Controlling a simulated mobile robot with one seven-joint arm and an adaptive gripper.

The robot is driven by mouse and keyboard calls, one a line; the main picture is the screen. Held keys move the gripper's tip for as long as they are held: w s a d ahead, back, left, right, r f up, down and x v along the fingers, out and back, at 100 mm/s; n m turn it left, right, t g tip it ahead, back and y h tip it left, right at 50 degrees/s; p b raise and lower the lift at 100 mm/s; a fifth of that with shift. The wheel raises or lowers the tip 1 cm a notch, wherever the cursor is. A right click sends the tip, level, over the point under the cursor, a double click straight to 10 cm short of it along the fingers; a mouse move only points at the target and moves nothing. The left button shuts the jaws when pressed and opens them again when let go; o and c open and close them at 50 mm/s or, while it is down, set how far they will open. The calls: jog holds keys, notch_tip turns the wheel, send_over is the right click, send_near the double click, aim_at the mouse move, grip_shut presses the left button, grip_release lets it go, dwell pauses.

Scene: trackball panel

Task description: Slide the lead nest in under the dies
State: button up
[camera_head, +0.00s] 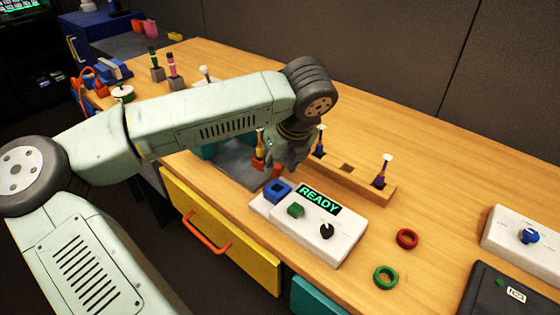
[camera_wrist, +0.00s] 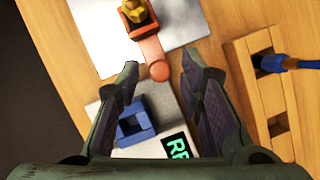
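An orange slide-like piece (camera_wrist: 150,45), which I take to be the lead nest, lies on a pale grey plate (camera_wrist: 95,40) in the wrist view. It has a rounded end tab and a yellow part (camera_wrist: 136,12) at its far end. My gripper (camera_wrist: 160,66) is open, its fingers on either side of the tab; I cannot tell whether they touch it. In the head view my gripper (camera_head: 287,163) is over the plate's right edge, partly hiding the orange piece (camera_head: 278,170). I cannot make out the dies; a teal body (camera_head: 207,151) is mostly hidden behind my arm.
A white box (camera_head: 322,236) with a READY display, green button and black knob stands in front, a blue square frame (camera_head: 277,190) at its left. A wooden rack (camera_head: 350,178) with upright tools is behind. Red (camera_head: 407,239) and green (camera_head: 386,278) rings lie right.

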grip_shut()
dwell(0.6)
